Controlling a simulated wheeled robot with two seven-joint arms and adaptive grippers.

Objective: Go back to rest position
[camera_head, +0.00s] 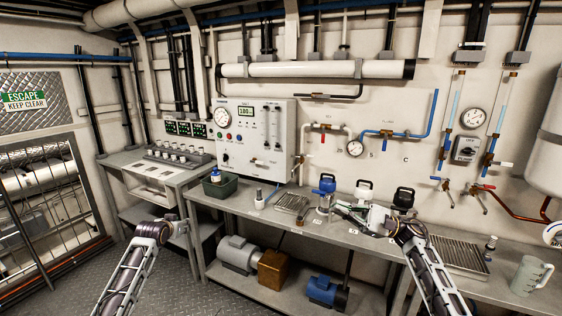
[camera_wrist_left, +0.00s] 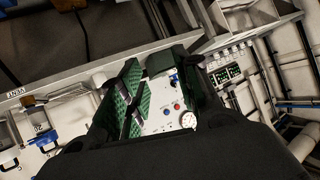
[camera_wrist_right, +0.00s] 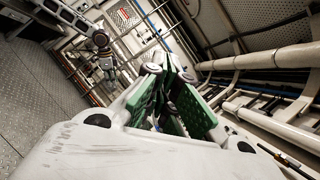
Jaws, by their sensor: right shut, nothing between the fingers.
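Floor at left is clear.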

